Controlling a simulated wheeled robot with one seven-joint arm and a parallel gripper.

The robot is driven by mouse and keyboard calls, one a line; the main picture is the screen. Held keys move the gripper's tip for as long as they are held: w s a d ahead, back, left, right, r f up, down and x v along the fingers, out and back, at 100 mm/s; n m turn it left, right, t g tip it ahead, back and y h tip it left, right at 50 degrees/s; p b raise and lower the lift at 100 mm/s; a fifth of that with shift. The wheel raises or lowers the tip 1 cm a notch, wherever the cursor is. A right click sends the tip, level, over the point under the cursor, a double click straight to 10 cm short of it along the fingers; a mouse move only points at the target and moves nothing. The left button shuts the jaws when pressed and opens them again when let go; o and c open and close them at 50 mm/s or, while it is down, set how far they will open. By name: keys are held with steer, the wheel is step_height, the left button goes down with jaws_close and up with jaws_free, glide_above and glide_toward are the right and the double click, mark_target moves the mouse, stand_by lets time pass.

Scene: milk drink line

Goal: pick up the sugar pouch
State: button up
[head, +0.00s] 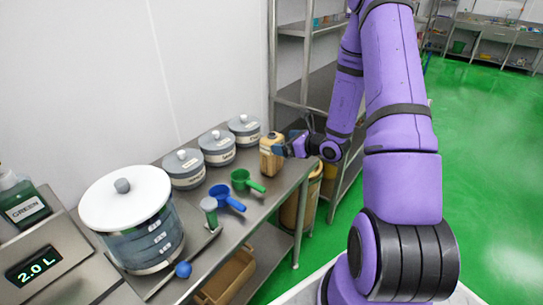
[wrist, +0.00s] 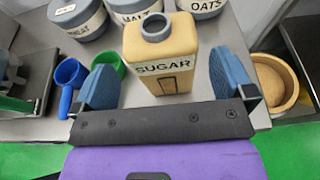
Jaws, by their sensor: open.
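The sugar pouch (wrist: 176,62) is a tan block-shaped container with a grey round spout and a SUGAR label. It stands upright on the steel table, and in the head view the pouch (head: 270,155) is near the table's right end. My gripper (wrist: 168,85) is open, with one blue finger pad to the left and one to the right of the pouch. The pouch is between or just beyond the pads; I cannot tell if either touches it. In the head view my gripper (head: 284,148) is right beside the pouch, and its fingers are partly hidden.
Several lidded jars (head: 218,146) stand along the wall behind. A green scoop (head: 245,181) and a blue scoop (head: 226,197) lie to the left of the pouch. A large dispenser (head: 135,225) stands further left. A round brown bin (wrist: 275,85) is below the table's right edge.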

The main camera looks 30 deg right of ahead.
mark_target(272, 141)
steer(key=shift+x, duration=3.2)
steer(key=c, duration=1.4)
steer(key=shift+r, duration=0.1)
